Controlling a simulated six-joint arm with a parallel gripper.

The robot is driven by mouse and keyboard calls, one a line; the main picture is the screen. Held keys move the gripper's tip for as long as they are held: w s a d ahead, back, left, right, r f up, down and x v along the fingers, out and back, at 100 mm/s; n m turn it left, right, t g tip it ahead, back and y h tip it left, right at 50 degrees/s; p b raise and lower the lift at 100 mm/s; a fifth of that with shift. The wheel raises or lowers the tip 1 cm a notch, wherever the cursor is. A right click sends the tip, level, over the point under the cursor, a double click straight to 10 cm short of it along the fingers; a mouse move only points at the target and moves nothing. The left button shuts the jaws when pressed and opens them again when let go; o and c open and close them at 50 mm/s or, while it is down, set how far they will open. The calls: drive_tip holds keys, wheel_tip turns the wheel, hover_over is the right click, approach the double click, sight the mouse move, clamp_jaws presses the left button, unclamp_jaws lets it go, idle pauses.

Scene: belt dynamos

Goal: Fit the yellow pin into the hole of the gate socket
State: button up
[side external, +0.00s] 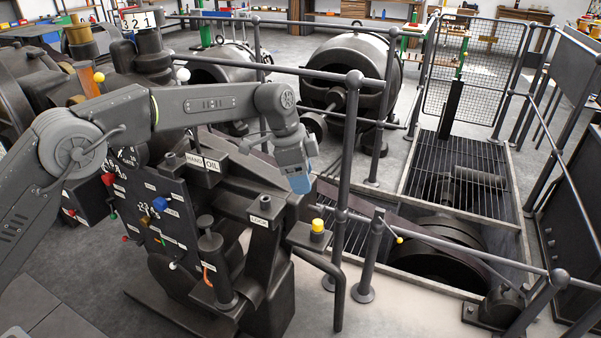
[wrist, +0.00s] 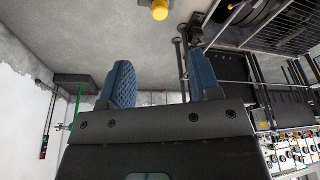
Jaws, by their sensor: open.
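The yellow pin (side external: 318,226) stands upright on a small dark bracket (side external: 300,240) beside the machine; only its yellow head and part of its dark collar show. It also shows at the top edge of the wrist view (wrist: 160,10). My gripper (side external: 300,184) hangs above and slightly left of the pin in the side external view, apart from it. In the wrist view my gripper (wrist: 161,82) has its two blue fingers spread with nothing between them. A short post (side external: 378,214) stands right of the pin; I cannot tell whether it is the gate socket, and no hole is clear.
A tall railing post (side external: 346,170) rises close to the right of my gripper. A lever panel (side external: 160,215) stands to the left. A railing with a small yellow tip (side external: 399,240) borders the open pit (side external: 440,255) on the right.

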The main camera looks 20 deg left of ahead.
sight(318, 222)
drive_tip(key=x, duration=1.3)
drive_tip(key=shift+d+f, duration=0.1)
drive_tip(key=shift+f, duration=0.1)
drive_tip(key=c, duration=1)
drive_tip(key=shift+r, duration=0.15)
drive_tip(key=shift+r, duration=2.15)
drive_tip(key=a+r+n, duration=0.2)
drive_tip(key=a+r, duration=0.1)
drive_tip(key=a, duration=0.1)
drive_tip(key=a+r+n+t, duration=0.1)
drive_tip(key=a+r+n, duration=0.1)
drive_tip(key=a, duration=0.3)
drive_tip(key=a+r+n, duration=0.2)
drive_tip(key=a+r, duration=0.2)
drive_tip(key=a, duration=0.1)
drive_tip(key=shift+r+y, duration=0.15)
drive_tip(key=shift+y, duration=0.25)
